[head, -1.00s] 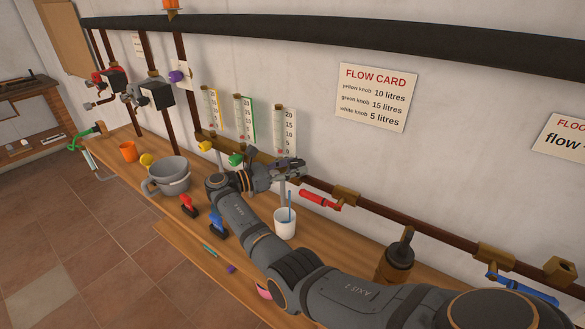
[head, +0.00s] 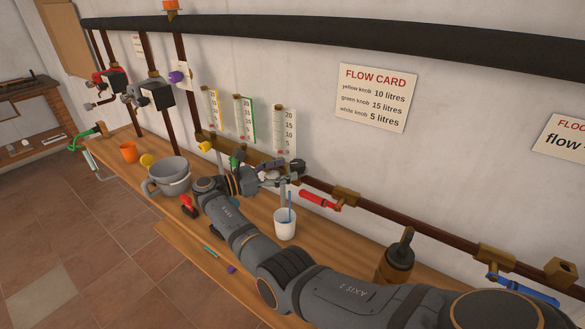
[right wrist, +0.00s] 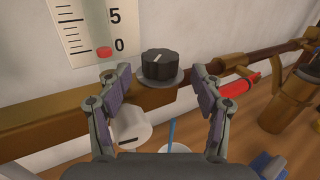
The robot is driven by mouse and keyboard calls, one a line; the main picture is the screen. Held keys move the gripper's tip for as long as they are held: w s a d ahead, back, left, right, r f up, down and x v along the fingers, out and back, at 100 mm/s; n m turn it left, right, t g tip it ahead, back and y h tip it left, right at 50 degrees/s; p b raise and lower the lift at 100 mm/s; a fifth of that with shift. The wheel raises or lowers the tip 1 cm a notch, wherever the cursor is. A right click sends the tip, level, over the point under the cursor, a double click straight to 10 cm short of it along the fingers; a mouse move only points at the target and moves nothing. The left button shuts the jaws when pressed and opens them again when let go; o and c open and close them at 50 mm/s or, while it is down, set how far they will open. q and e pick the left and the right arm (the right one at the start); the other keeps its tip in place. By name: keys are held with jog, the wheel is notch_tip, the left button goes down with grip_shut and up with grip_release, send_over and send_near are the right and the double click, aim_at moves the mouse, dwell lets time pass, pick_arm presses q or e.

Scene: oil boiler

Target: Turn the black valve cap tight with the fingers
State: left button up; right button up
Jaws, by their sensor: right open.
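The black valve cap (right wrist: 160,64) is a ribbed round knob with a white mark on top. My right gripper (right wrist: 160,76) is open, with one finger on each side of the cap and a visible gap to each. My left gripper is not in view.
A white knob (right wrist: 132,128) sticks out below the pipe. A red-handled valve (head: 318,200) is to the right. A white cup (head: 285,226) with a blue stick stands on the bench below. A brown bottle-like object (head: 396,262) stands further right.

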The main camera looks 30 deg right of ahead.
jog(key=shift+w+a, duration=0.15)
jog(key=shift+a, duration=2.2)
